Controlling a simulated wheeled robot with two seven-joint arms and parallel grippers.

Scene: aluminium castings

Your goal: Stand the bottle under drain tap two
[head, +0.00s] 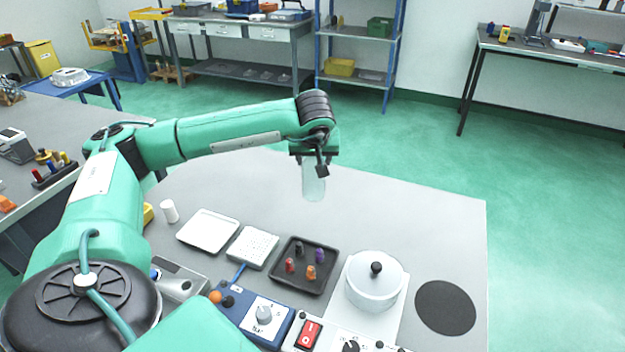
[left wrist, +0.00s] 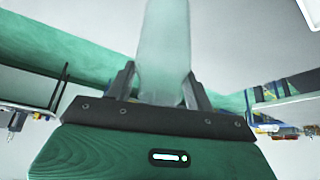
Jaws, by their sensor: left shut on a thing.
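My left gripper (head: 315,160) is shut on a pale, translucent bottle (head: 314,187), which hangs upright below it over the grey table. In the left wrist view the bottle (left wrist: 163,45) stands between the two dark fingers of the gripper (left wrist: 160,88). The bottle's lower end appears to be above the table top, but its exact height cannot be told. I cannot make out any drain tap in either view. My right gripper is not in view.
On the table (head: 420,220) are a white tray (head: 208,246), a white perforated block (head: 252,261), a dark tray (head: 285,282) with several coloured pegs, a lidded pot (head: 374,300) and a black disc (head: 445,307). A white cylinder (head: 169,211) stands at left. The table's far right part is clear.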

